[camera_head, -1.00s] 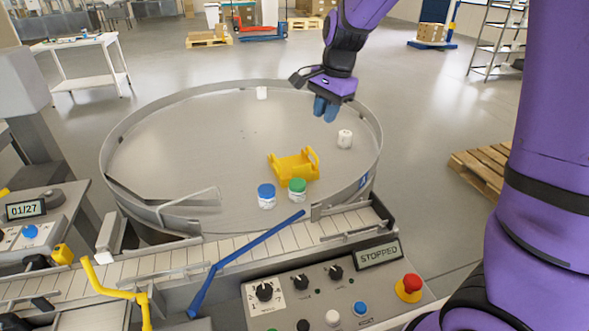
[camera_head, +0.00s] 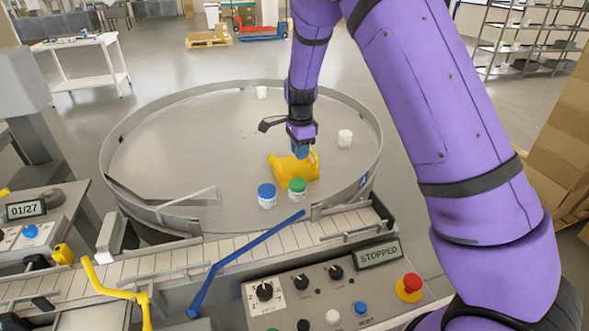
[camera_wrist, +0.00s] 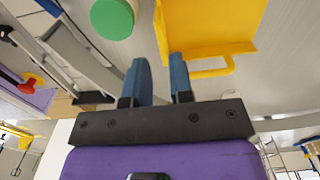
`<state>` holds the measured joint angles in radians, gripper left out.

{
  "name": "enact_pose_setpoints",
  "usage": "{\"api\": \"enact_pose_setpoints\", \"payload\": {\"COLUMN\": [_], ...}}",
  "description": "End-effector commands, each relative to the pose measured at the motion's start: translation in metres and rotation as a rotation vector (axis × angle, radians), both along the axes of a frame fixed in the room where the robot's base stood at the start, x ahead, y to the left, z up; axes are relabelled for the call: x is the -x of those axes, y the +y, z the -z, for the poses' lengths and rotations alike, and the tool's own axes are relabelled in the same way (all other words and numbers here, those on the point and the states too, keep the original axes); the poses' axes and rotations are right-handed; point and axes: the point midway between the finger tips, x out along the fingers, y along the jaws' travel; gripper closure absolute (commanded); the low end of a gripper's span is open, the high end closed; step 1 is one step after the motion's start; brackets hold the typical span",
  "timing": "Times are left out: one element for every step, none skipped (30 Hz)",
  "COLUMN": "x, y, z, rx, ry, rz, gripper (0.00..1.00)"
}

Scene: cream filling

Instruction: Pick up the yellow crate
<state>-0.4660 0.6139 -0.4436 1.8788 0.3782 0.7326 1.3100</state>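The yellow crate (camera_head: 284,165) lies on the round grey turntable (camera_head: 200,140), right of its middle. In the wrist view the crate (camera_wrist: 205,22) is just past the fingertips, with its looped yellow handle (camera_wrist: 212,70) near the right finger. My gripper (camera_head: 301,152) points down at the crate's far side in the head view. In the wrist view my gripper (camera_wrist: 161,60) has its two blue fingers apart with a gap between them and nothing held. Whether a finger touches the crate cannot be told.
A green-lidded jar (camera_head: 297,189) stands close in front of the crate, with a blue-lidded jar (camera_head: 266,195) to its left. White jars stand at the right (camera_head: 345,138) and far back (camera_head: 261,92). A raised rim (camera_head: 376,150) surrounds the turntable. Its left part is clear.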

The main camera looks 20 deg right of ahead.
Motion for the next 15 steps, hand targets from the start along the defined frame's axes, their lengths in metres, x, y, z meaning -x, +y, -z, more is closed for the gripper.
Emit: {"api": "enact_pose_setpoints", "payload": {"x": [0.000,0.000,0.000,0.000,0.000,0.000,0.000,0.000,0.000,0.000,0.000,0.000,0.000,-0.001,-0.001], "y": [-0.001,-0.001,-0.001,-0.001,-0.001,-0.001,-0.001,-0.001,-0.001,-0.001,-0.002,-0.002,-0.003,-0.004,-0.005], "z": [0.009,0.014,0.019,0.023,0.026,0.030,0.031,0.033,0.034,0.036,0.038,0.041,0.045,0.049,0.054], "rx": [0.001,0.001,0.000,0.000,0.001,0.001,0.000,0.000,0.000,0.000,0.000,0.000,0.000,0.000,0.000], "ry": [0.003,0.003,0.002,0.002,0.001,0.001,0.001,0.001,0.001,0.001,0.001,0.001,0.001,0.001,0.003], "rz": [0.001,0.002,0.002,0.002,0.001,0.000,0.000,0.000,0.000,0.000,0.000,0.001,0.001,0.002,0.002], "gripper": [0.79,0.79,0.79,0.79,0.79,0.79,0.79,0.79,0.79,0.79,0.79,0.79,0.79,0.79,0.79]}}
